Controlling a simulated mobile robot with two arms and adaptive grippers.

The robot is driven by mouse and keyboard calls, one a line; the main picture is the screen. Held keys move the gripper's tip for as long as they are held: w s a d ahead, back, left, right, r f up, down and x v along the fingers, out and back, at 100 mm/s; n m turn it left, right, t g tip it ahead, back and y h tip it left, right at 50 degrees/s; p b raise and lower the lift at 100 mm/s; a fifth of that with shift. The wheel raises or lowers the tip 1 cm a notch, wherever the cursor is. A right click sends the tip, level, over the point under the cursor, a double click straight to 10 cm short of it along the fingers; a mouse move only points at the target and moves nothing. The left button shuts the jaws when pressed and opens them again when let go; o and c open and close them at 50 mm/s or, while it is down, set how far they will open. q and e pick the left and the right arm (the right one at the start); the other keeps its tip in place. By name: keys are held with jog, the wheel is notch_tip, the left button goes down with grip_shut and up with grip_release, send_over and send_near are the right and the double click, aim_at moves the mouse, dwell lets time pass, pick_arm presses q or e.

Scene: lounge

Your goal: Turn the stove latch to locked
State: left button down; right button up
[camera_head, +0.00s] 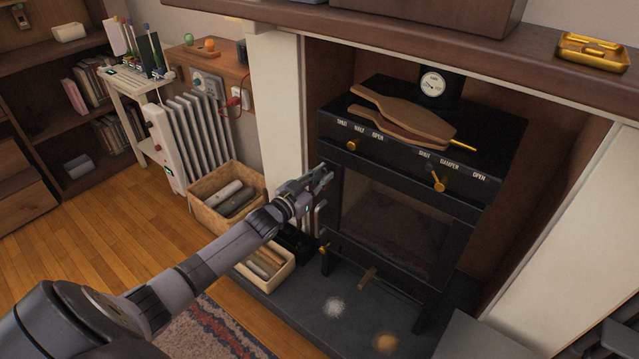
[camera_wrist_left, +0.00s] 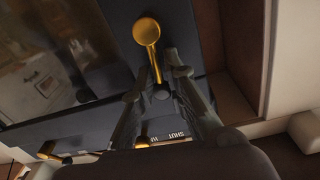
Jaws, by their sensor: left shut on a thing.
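The black stove (camera_head: 395,215) has a glass door, and a brass latch (camera_wrist_left: 147,33) with a round end and a slim lever shows at the door's side in the left wrist view. My left gripper (camera_head: 325,174) is at the upper left edge of the door. In the left wrist view my left gripper (camera_wrist_left: 157,82) is shut on the latch's lever, with the round end beyond the fingertips. In the head view the gripper hides the lever. My right gripper is not in view.
Brass knobs (camera_head: 352,145) and (camera_head: 438,181) sit on the stove's front panel. Wooden bellows (camera_head: 400,115) lie on top. A basket (camera_head: 225,178) and a box of logs (camera_head: 283,275) stand left of the stove.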

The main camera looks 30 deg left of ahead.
pick_arm(q)
jog(key=shift+a+r+n, duration=0.25)
jog(key=shift+n, duration=0.35)
jog(key=shift+w+a+f+n+b, duration=0.15)
jog(key=shift+a+n, duration=0.3)
jog(key=shift+n, duration=0.8)
jog(key=shift+a+f+n+b, duration=0.15)
jog(key=shift+a+n, duration=0.3)
jog(key=shift+n, duration=0.75)
jog(key=shift+w+a+f+n+b, duration=0.15)
jog(key=shift+a+n, duration=0.3)
jog(key=shift+n, duration=0.8)
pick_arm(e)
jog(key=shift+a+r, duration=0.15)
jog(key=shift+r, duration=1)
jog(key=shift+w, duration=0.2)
pick_arm(q)
jog(key=c, duration=1.9)
grip_release()
jog(key=shift+o, duration=1)
jog(key=shift+s, duration=0.15)
jog(key=shift+f, duration=0.1)
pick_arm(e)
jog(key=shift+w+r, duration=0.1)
